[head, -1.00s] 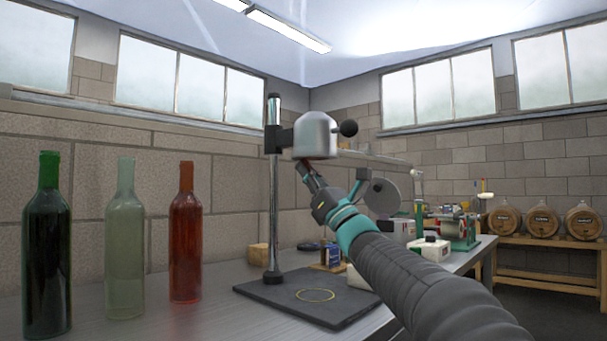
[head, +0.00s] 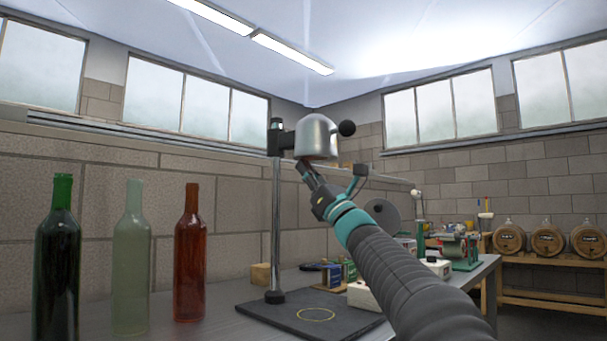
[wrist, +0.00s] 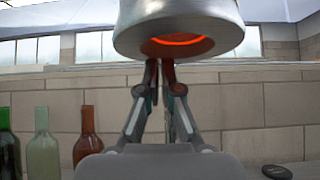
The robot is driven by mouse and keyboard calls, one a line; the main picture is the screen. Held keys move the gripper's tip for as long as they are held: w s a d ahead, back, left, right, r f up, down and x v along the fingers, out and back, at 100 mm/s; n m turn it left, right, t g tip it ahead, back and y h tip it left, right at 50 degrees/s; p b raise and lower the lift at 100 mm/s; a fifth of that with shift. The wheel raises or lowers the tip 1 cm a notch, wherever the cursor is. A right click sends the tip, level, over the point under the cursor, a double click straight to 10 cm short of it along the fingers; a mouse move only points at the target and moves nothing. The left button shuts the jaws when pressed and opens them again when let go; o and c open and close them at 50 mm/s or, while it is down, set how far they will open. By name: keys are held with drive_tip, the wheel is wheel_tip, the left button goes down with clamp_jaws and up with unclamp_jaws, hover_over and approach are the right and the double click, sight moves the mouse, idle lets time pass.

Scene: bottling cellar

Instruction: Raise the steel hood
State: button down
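The steel hood (head: 317,137) is a rounded metal bell with a black ball knob (head: 347,128) on its right. A black bracket (head: 284,140) carries it near the top of the chrome post (head: 276,220). My gripper (head: 305,170) points up at the hood's underside from below. In the wrist view the hood (wrist: 178,14) fills the top, with an orange-red glowing ring inside. My fingertips (wrist: 160,64) are close together with nothing seen between them. They reach the hood's lower rim and seem to touch it; exact contact is hard to tell.
The post stands on a dark base plate (head: 265,317) marked with a yellow ring (head: 316,314). Green (head: 58,260), pale (head: 132,260) and red (head: 190,255) bottles stand at the left. Small boxes and a green machine (head: 462,252) stand behind my arm.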

drive_tip(key=b+v, duration=0.6)
drive_tip(key=v, duration=0.4)
idle(0.4)
